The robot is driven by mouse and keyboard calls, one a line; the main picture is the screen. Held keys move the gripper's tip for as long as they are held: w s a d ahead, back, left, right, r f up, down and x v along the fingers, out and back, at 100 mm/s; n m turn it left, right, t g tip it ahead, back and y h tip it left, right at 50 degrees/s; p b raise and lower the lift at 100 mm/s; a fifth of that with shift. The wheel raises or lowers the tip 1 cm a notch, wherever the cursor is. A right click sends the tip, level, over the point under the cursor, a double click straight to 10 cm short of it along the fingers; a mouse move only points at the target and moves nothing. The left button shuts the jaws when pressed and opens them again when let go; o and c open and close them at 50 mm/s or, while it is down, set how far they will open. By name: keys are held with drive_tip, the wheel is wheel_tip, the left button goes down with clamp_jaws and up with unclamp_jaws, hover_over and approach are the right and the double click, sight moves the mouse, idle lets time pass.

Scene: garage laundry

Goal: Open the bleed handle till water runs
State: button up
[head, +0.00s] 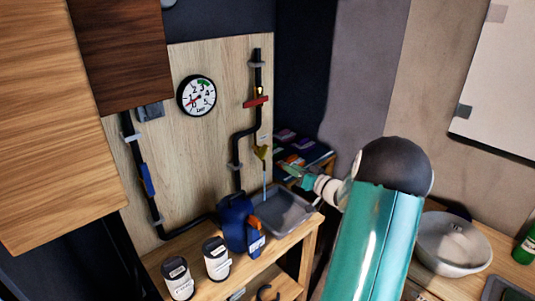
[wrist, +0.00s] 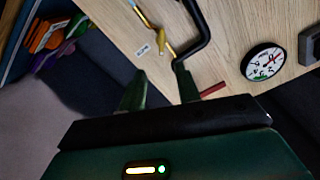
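The yellow bleed handle (head: 261,151) is on the lower end of the black pipe on the wooden board. It also shows in the wrist view (wrist: 161,41), tilted against the brass outlet pipe. A thin light-blue stream of water (head: 265,184) runs down from the outlet into the grey tray (head: 292,213). My gripper (head: 285,167) is to the right of the handle, apart from it. In the wrist view my gripper (wrist: 160,84) has its two green fingers spread, with nothing between them.
A red lever (head: 255,102) sits higher on the pipe. A round gauge (head: 197,95) hangs to its left. A blue jug (head: 235,222) and two white canisters (head: 216,258) stand on the bench beside the tray. Coloured items (head: 297,150) lie on a shelf behind my gripper.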

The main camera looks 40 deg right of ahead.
sight(266, 152)
drive_tip(key=w+m, duration=0.1)
drive_tip(key=w, duration=0.5)
drive_tip(key=w+m, duration=0.2)
drive_tip(key=w, duration=0.5)
drive_tip(key=shift+w+a+r, duration=0.15)
drive_tip(key=shift+a+r, duration=0.05)
clamp_jaws()
